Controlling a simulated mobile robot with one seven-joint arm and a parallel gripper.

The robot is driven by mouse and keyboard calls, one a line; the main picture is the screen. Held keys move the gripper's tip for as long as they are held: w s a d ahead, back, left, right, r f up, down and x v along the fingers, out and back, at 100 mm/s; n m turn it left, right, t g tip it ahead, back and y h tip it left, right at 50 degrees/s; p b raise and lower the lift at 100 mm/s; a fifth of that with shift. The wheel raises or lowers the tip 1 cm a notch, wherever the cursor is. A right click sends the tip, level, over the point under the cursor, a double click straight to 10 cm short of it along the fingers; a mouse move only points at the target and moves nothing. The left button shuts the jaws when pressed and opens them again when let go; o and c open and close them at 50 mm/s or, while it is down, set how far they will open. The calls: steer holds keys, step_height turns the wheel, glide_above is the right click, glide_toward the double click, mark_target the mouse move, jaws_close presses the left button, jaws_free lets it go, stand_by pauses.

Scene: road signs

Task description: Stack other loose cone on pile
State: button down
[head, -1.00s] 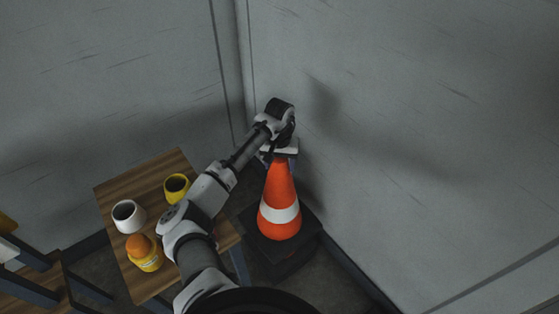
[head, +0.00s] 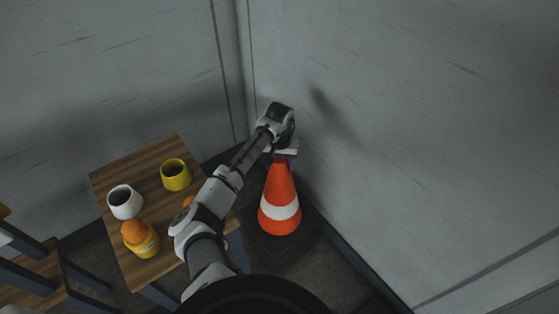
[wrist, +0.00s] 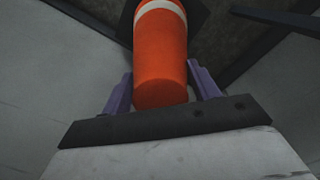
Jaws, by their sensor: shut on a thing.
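An orange cone (head: 279,180) with a white band and a dark square base stands upright in the head view, near the room corner. My gripper (wrist: 160,72) is shut on its narrow top, with a purple finger on each side of the orange tip. The same cone (wrist: 160,50) runs away from the fingers in the wrist view, its white band at the top edge. My gripper also shows in the head view (head: 283,160), at the cone's top. I cannot tell whether the base rests on another cone or hangs above the floor. No separate pile is clearly visible.
A wooden table (head: 130,180) stands to the left, under my arm. It holds a white cup (head: 125,202), a yellow cup (head: 175,175) and a yellow container with an orange top (head: 140,240). Grey walls (head: 400,150) are close behind and right of the cone.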

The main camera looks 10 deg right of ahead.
steer(key=shift+f+b, duration=1.6)
steer(key=shift+f, duration=2.25)
steer(key=shift+c, duration=2.4)
jaws_free()
steer(key=shift+o, duration=0.9)
steer(key=shift+f, duration=0.1)
step_height(320, 180, up, 14)
